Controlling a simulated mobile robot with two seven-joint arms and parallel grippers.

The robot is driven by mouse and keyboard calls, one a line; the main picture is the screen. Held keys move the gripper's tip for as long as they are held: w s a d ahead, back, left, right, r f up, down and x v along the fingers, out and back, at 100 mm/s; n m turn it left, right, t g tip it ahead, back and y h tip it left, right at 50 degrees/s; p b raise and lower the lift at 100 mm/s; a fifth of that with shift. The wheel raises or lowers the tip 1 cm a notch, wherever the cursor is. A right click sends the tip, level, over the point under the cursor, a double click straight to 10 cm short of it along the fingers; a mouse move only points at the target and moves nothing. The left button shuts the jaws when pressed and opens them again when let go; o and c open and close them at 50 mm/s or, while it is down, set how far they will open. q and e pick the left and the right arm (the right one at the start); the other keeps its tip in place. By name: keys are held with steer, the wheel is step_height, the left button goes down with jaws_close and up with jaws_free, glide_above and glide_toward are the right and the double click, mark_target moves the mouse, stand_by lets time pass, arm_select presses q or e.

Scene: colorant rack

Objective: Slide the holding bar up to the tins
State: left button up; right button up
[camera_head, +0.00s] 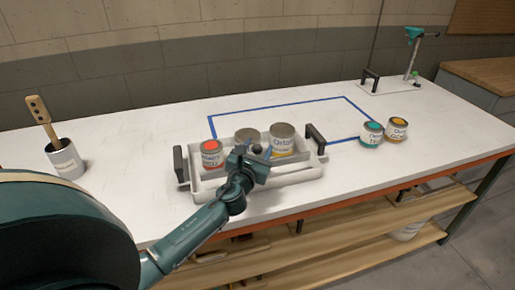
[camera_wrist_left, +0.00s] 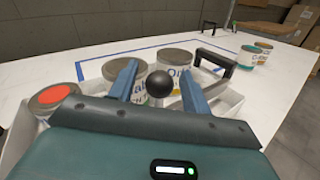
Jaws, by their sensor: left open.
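A white rack (camera_head: 292,178) with black end handles stands on the table. It holds a red-topped tin (camera_head: 211,155) at the left and two grey-lidded tins, one in the middle (camera_head: 247,139) and one at the right (camera_head: 282,140). My left gripper (camera_head: 256,161) is over the rack, in front of the tins. In the left wrist view my left gripper (camera_wrist_left: 158,90) is open, with a blue finger on each side of a round black knob (camera_wrist_left: 159,86). I cannot tell whether they touch it. My right gripper is out of view.
Teal-topped (camera_head: 371,134) and orange-topped (camera_head: 396,130) tins stand at the right. A blue tape outline (camera_head: 275,106) lies behind the rack. A pot (camera_head: 65,160) with a wooden stick stands at the left. The tabletop behind the rack is clear.

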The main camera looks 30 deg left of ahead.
arm_select(q)
steer(key=shift+w, duration=0.1)
steer(key=shift+c, duration=0.5)
jaws_close()
